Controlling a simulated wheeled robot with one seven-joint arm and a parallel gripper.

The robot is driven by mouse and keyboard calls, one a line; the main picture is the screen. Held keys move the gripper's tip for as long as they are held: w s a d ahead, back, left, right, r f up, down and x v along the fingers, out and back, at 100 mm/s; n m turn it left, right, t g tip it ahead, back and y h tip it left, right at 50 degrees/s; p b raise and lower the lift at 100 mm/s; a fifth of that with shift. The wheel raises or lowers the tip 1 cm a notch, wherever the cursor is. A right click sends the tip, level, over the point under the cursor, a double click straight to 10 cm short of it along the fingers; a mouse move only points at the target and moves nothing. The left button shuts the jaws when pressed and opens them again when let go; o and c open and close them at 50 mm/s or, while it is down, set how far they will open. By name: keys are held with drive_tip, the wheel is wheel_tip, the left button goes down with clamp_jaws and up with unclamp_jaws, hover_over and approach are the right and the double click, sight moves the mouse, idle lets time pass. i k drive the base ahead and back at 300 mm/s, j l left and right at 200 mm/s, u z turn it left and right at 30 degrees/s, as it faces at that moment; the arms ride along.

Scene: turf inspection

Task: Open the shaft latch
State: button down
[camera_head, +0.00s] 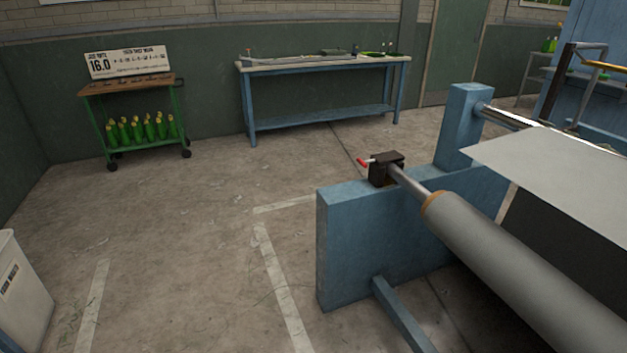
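The shaft latch (385,169) is a dark block on top of the blue machine frame, right of the picture's middle. A small red-tipped handle (366,161) sticks out from its left side. A metal shaft (409,185) runs from the latch into a large grey roll (510,262) at the lower right. The latch looks closed around the shaft end, but I cannot tell for sure at this size. My gripper is not in this view.
The blue frame (345,240) stands on the floor with a foot bar (402,315) reaching forward. A white bin (20,290) is at the lower left. A green cart (133,150) and a blue workbench (325,112) stand along the back wall. The floor (190,215) between is clear.

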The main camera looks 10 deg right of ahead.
sight(393, 155)
drive_tip(key=i+l+z, duration=0.25)
drive_tip(key=i+l, duration=0.2)
drive_tip(key=i+j+z, duration=0.15)
drive_tip(key=i+j, duration=1.6)
drive_tip(key=j, duration=0.15)
